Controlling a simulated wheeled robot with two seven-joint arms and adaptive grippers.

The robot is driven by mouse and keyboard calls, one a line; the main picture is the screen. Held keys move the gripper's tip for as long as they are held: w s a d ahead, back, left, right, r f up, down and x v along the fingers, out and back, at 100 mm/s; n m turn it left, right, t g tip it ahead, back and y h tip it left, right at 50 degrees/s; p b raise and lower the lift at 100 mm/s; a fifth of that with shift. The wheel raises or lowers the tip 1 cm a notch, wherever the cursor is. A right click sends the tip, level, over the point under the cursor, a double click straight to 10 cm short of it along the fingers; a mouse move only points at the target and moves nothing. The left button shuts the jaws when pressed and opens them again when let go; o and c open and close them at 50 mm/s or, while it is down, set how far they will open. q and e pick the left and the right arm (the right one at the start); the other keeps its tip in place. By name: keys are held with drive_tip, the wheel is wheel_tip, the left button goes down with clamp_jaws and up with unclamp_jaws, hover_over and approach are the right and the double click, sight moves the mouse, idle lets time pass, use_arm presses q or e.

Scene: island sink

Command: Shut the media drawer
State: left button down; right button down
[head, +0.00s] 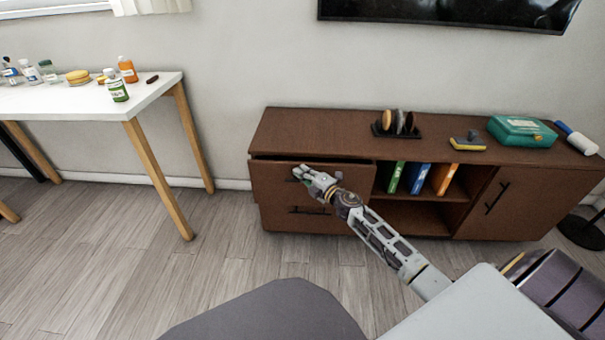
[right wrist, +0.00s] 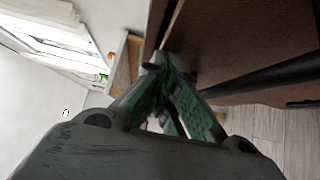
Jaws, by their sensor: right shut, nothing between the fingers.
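The media drawer (head: 270,178) is the upper left drawer of a brown media cabinet (head: 320,125). A dark gap shows along its top edge, so its front stands slightly out from the cabinet. My right gripper (head: 300,173) is at the drawer front, by its handle. In the right wrist view the green fingers (right wrist: 165,70) are shut and empty, with their tips close to the brown drawer front (right wrist: 240,40). I cannot tell whether they touch it. The gripper hides part of the handle. My left gripper is out of view.
A lower drawer (head: 280,215) is below. Books (head: 418,178) stand in the middle shelf, and a door (head: 490,200) is at the right. A green case (head: 522,131) lies on top. A white table (head: 90,100) stands at the left. The wooden floor between is clear.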

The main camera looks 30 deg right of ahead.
drive_tip(key=shift+w+d, duration=0.3)
drive_tip(key=shift+w, duration=0.25)
drive_tip(key=shift+w+d, duration=0.3)
drive_tip(key=shift+w, duration=0.2)
